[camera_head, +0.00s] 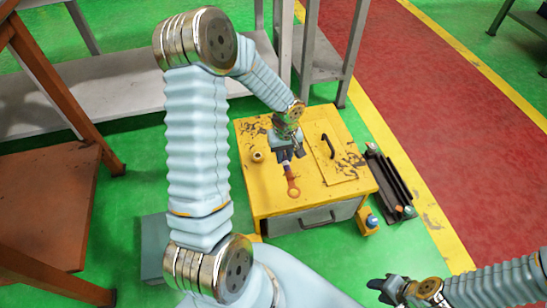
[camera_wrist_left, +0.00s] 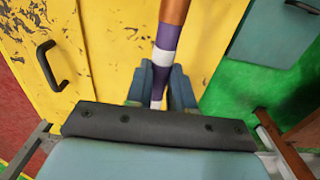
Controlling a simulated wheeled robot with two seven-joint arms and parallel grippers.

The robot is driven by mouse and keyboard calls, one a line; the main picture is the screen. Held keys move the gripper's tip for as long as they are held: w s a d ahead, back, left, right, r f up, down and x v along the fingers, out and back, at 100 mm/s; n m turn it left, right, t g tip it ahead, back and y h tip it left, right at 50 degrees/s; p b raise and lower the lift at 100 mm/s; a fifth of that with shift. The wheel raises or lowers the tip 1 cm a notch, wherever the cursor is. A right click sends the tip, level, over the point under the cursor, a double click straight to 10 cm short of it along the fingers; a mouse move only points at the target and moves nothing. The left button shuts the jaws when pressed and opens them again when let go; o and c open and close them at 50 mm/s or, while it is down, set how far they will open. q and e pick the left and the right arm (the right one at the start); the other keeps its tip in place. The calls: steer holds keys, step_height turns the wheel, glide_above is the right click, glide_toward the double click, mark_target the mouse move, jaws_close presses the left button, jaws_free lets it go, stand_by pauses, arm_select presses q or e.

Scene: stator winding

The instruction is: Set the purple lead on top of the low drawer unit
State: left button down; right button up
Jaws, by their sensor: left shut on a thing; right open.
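The purple lead (camera_head: 287,171), with white bands and an orange-copper ring end, is held in my left gripper (camera_head: 284,156). It also shows in the left wrist view (camera_wrist_left: 168,35), between the blue fingers (camera_wrist_left: 162,88), which are shut on it. The low drawer unit (camera_head: 262,196) is yellow and scuffed, with a grey drawer at its front. My left gripper and the lead are over its top, with the ring end towards the front edge. I cannot tell whether the lead touches the top. My right gripper (camera_head: 384,288) is open and empty at the lower right, away from the unit.
A small roll (camera_head: 257,156) sits on the unit's left side. A black handle (camera_head: 328,147) is on its right part. A dark rack (camera_head: 387,182) with small items stands right of the unit. A grey bench (camera_head: 125,88) is behind, and a brown table (camera_head: 45,190) at left.

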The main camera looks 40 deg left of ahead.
arm_select(q)
glide_above(271, 166)
steer(key=f, duration=0.6)
steer(key=shift+d+f, duration=0.1)
steer(key=shift+d, duration=0.15)
steer(key=shift+a+f, duration=0.1)
steer(key=shift+f, duration=1.55)
steer(key=shift+f, duration=0.2)
steer(key=c, duration=1)
jaws_free()
steer(key=shift+r, duration=0.1)
